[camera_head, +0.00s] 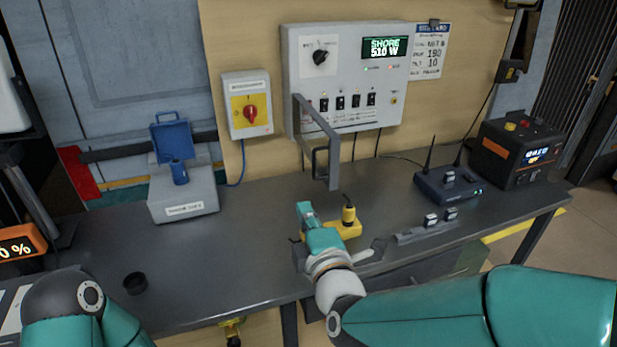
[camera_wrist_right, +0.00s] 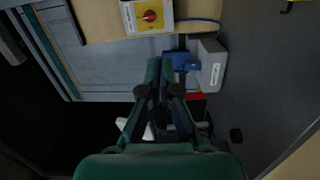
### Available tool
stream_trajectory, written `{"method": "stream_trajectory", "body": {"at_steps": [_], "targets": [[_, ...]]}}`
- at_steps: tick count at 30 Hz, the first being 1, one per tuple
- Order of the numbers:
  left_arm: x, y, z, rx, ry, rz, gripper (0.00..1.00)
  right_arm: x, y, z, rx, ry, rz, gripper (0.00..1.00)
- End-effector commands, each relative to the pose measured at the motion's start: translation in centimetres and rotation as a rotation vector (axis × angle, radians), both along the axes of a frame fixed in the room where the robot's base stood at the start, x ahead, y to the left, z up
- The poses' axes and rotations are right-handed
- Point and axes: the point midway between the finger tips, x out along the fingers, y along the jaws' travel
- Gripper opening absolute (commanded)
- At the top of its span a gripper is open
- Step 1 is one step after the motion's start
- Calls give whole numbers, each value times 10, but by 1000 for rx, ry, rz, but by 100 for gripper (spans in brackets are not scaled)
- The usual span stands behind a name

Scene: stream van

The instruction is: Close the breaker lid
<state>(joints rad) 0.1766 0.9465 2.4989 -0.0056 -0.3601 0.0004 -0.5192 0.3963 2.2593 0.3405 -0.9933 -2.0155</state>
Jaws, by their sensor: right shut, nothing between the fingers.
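The grey breaker panel (camera_head: 345,60) hangs on the back wall with a row of black breaker switches (camera_head: 340,103) low on its front. The breaker lid (camera_head: 334,160) looks like a grey frame, standing open and jutting out from the panel's left side over the table. My right gripper (camera_head: 304,208) is shut and empty, below the lid and apart from it, near the yellow item on the table. It also shows in the right wrist view (camera_wrist_right: 164,66), where I cannot make out the lid. My left arm shows at the lower left, but its gripper is out of view.
A yellow item (camera_head: 347,229) with a black-topped plug lies beside my right gripper. A red-knob switch box (camera_head: 248,104) is left of the panel. A grey box with a raised blue cover (camera_head: 185,196) stands on the table's left. A router (camera_head: 448,187) and battery box (camera_head: 515,153) stand right.

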Motion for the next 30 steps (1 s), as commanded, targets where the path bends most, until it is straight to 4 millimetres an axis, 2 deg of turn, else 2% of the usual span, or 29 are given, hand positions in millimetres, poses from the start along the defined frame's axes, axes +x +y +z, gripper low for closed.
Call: {"method": "stream_trajectory", "body": {"at_steps": [3, 8, 20, 24, 30], "targets": [[0, 0, 1, 0, 0, 0, 40, 3, 3, 12, -29, -35, -3, 0], [0, 0, 6, 0, 0, 0, 40, 21, 7, 12, -32, -34, -4, 0], [0, 0, 28, 0, 0, 0, 40, 97, 27, 11, -31, -32, -3, 0], [0, 0, 33, 0, 0, 0, 40, 107, 5, 11, -31, -33, -7, 0], [0, 0, 36, 0, 0, 0, 40, 113, -7, 10, -31, -33, -3, 0]]}}
